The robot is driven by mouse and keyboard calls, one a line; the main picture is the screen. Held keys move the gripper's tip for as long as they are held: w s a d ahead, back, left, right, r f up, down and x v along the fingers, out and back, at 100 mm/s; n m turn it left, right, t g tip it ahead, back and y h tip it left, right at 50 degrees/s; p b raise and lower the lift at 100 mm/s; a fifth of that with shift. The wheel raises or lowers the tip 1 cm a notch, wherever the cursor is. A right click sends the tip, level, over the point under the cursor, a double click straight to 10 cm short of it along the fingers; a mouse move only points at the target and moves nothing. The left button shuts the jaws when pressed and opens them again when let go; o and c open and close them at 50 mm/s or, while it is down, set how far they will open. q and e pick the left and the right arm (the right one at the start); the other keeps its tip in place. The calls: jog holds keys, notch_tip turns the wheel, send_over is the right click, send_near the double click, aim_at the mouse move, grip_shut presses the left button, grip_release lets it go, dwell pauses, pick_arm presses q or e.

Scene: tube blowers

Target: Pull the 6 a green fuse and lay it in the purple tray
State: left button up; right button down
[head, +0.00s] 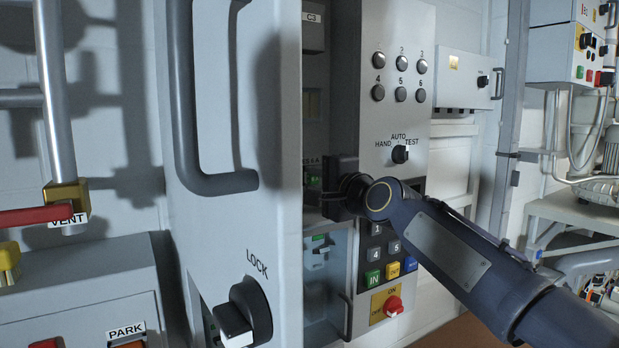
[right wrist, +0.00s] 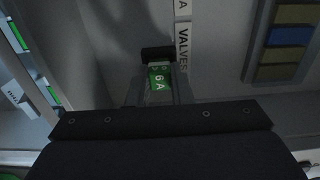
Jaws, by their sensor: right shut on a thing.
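The green 6 A fuse (right wrist: 159,78) shows its green "6 A" face between the two fingers of my right gripper in the right wrist view. My right gripper (right wrist: 158,92) is shut on it. In the head view my right gripper (head: 326,190) reaches into the open cabinet, beside a small green-faced part (head: 313,181). A dark block (right wrist: 158,54) lies just beyond the fuse; I cannot tell whether the fuse is still seated. The purple tray and my left gripper are not in view.
The open cabinet door (head: 240,110) with its grey handle stands left of the opening. A button panel (head: 393,100) is close on the right. A clear-fronted compartment (head: 318,285) lies below the gripper. A "VALVES" label (right wrist: 183,45) and a dark frame with coloured blocks (right wrist: 286,40) show in the wrist view.

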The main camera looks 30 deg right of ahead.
jog(key=s, duration=0.6)
jog(key=shift+d, duration=0.25)
dwell(0.8)
jog(key=shift+s, duration=0.15)
